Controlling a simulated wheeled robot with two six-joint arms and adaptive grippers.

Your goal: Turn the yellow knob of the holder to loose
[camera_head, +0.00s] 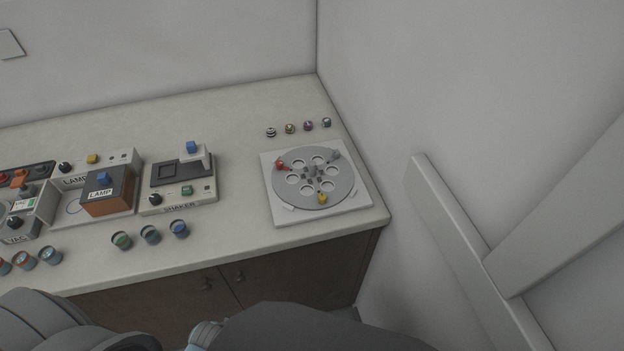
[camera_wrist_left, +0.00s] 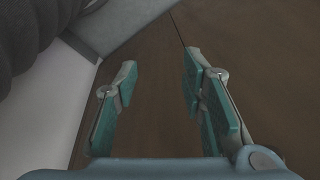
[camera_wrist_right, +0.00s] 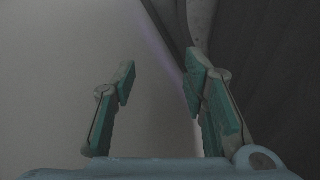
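The holder (camera_head: 267,188) is a pale square plate with a round grey disc at the right end of the counter. The disc has several round holes and a grey hub in its middle. The yellow knob (camera_head: 322,198) sits at the disc's front edge. A red knob (camera_head: 281,164) is at its left and a grey knob (camera_head: 335,155) at its back right. My left gripper (camera_wrist_left: 158,92) is open and empty in front of brown wood. My right gripper (camera_wrist_right: 158,88) is open and empty before a pale surface. Neither gripper's fingers show in the head view.
Several small round pieces (camera_head: 290,129) stand behind the holder. The shaker (camera_head: 207,193) and lamp (camera_head: 117,207) stand to its left, with several capped jars (camera_head: 151,234) in front. A wall and slanted pale beams (camera_head: 452,220) are at the right. Counter between shaker and holder is clear.

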